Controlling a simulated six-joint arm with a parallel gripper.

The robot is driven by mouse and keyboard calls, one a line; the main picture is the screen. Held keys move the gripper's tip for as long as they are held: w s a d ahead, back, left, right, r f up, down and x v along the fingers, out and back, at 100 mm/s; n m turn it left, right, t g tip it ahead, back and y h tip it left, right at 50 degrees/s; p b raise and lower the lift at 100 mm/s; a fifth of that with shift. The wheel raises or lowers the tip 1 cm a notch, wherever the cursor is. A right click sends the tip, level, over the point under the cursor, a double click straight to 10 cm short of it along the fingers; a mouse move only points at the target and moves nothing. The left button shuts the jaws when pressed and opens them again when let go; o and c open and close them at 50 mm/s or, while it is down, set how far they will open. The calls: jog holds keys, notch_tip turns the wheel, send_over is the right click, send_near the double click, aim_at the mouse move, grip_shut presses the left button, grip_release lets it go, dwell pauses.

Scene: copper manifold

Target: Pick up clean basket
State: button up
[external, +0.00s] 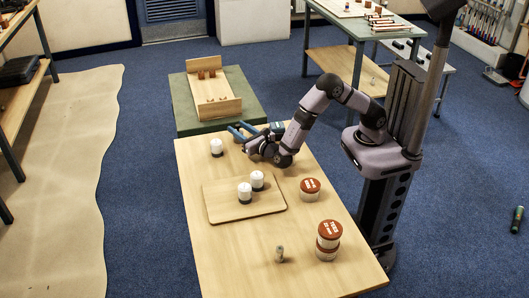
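I see nothing that I can clearly identify as a clean basket. A wooden tray (213,108) with a raised end board holds small copper-brown pieces on the green stand at the back left. My gripper (250,147) is low over the far end of the light wooden table, near a white capped cylinder (217,147) on its left. A blue two-pronged item (240,131) shows just behind my gripper; whether they touch is unclear. The fingers are too small and dark to tell whether they are open or shut.
The table's front left is clear.

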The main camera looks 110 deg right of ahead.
jog(key=shift+p+x, duration=0.3)
jog(key=shift+x, duration=2.1)
jog(key=shift+r, duration=0.1)
grip_shut()
